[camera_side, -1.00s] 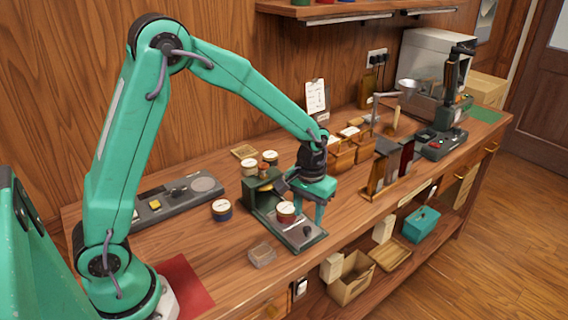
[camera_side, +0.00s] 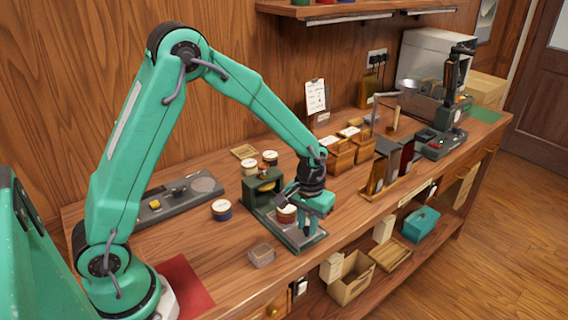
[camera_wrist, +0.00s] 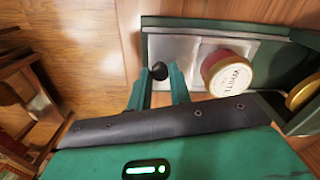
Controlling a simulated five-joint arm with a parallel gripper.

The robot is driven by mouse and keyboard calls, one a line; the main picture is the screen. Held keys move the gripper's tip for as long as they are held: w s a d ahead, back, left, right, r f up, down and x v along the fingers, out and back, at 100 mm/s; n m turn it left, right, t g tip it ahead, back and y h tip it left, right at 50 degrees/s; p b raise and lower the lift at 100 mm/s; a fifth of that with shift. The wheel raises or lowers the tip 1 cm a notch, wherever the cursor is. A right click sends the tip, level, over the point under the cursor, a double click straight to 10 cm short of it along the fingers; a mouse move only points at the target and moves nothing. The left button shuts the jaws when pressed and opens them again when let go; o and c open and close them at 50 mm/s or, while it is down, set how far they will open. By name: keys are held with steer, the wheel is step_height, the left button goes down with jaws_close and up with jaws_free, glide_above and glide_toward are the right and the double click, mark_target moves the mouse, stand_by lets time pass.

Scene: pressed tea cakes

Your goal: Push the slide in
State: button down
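The slide is a pale grey plate (camera_wrist: 180,48) on a green base; it stands drawn out from the green housing (camera_side: 256,187) in the side view. A round tin (camera_wrist: 228,75) with a cream lid and dark red side sits on it; it also shows in the side view (camera_side: 286,214). A black knob (camera_wrist: 160,71) stands on the slide's outer end. My gripper (camera_wrist: 160,82) points down at that end, its two teal fingers apart, with the knob at their tips between them. I cannot tell whether a finger touches the knob.
A blue-banded tin (camera_side: 221,210) and a small clear box (camera_side: 262,255) stand on the bench left of the slide. Wooden boxes (camera_side: 341,155) and a rack (camera_side: 385,178) stand to the right. The bench's front edge is close.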

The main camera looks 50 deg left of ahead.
steer(key=shift+a, duration=0.1)
steer(key=a, duration=1)
steer(key=shift+a, duration=0.2)
steer(key=c, duration=1.3)
jaws_free()
steer(key=shift+r, duration=0.15)
steer(key=shift+r, duration=3.8)
steer(key=shift+r, duration=0.1)
steer(key=s+d+r+m+t, duration=0.1)
steer(key=s+d+r+t, duration=0.1)
steer(key=s+r, duration=0.2)
steer(key=s+d+r+m+t, duration=0.1)
steer(key=s+d+r, duration=0.1)
steer(key=s+r, duration=0.3)
steer(key=s+d+r+m+t, duration=0.1)
steer(key=s+r, duration=0.3)
steer(key=s, duration=0.7)
steer(key=shift+d+r+t, duration=0.25)
steer(key=shift+d+t, duration=0.35)
steer(key=shift+t, duration=0.2)
